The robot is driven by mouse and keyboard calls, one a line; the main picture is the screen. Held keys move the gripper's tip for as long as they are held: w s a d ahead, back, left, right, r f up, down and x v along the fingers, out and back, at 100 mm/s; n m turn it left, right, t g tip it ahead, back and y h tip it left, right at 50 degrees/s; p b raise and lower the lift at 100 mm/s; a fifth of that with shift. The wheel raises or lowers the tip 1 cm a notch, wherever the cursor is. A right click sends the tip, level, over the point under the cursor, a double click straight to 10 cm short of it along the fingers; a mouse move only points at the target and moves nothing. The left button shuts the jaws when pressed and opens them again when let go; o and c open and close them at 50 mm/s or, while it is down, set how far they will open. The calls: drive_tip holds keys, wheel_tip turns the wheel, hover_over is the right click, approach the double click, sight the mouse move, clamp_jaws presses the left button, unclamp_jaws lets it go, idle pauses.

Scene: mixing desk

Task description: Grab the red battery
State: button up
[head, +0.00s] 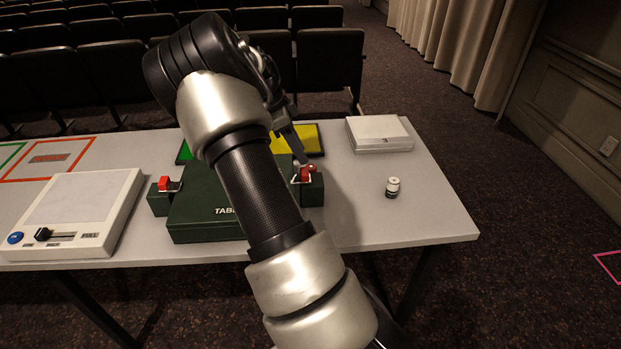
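A small red item (308,172) sits at the dark green block on the right side of the green case (205,215); part of it looks rounded. I cannot tell for sure that it is the red battery. A similar red piece (168,184) sits on the block left of the case. My gripper (301,160) points down right at the right-hand red item, its tips touching or just above it. Whether the fingers are open or closed on it is too small to tell. My arm hides much of the case.
A small white-and-black cylinder (392,188) stands at the right on the grey table (400,230). A white box (379,133) lies behind it. A yellow panel (305,139) is behind the case. A white console (80,205) with a blue button and slider stands left. The table's right front is clear.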

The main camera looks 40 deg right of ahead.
drive_tip(key=b+x, duration=0.2)
drive_tip(key=x, duration=0.8)
drive_tip(key=shift+w, duration=0.2)
clamp_jaws()
